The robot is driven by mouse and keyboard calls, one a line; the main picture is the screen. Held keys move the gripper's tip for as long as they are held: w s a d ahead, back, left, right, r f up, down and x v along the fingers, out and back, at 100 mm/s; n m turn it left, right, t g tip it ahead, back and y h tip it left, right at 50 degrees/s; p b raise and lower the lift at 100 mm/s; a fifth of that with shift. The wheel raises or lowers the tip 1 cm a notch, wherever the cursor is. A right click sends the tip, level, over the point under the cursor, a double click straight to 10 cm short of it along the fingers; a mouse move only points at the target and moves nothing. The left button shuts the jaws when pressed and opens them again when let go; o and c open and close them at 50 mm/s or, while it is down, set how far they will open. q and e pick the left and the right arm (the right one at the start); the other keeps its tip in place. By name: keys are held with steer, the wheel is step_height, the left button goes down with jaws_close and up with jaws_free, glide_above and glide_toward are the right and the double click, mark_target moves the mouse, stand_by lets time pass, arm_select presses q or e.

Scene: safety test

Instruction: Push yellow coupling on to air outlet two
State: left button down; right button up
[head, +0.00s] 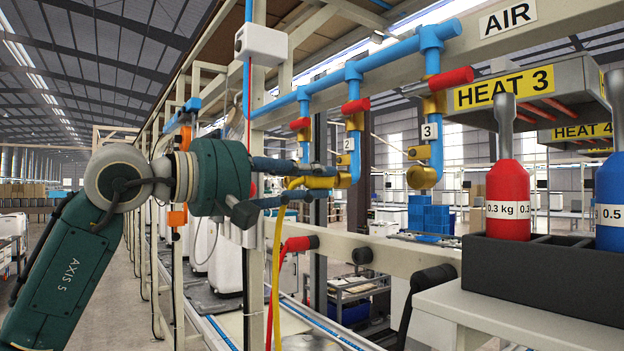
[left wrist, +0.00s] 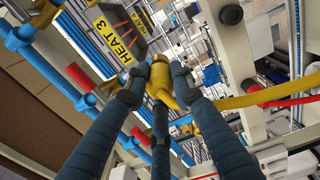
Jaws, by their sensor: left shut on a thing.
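The yellow coupling (head: 319,183) sits between the fingers of my left gripper (head: 322,182), which is shut on it. It also shows in the left wrist view (left wrist: 159,84), gripped by the dark fingers (left wrist: 157,92). Its yellow hose (head: 275,270) bends back and hangs down. Air outlet two (head: 343,180) is a brass fitting on a blue pipe under the label "2" (head: 349,144). The coupling's front end is right at this fitting in the head view; I cannot tell whether it is seated. My right gripper is not in view.
Outlet three (head: 422,177) is to the right, another outlet (head: 303,135) behind left. A black holder (head: 540,277) with red (head: 508,200) and blue (head: 610,205) weights stands at right. A beige rail (head: 400,255) runs below the outlets.

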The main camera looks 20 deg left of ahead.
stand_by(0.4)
arm_select(q)
steer(key=shift+w+d, duration=0.35)
steer(key=shift+w, duration=0.15)
steer(key=c, duration=1.4)
jaws_free()
steer(key=v, duration=1.2)
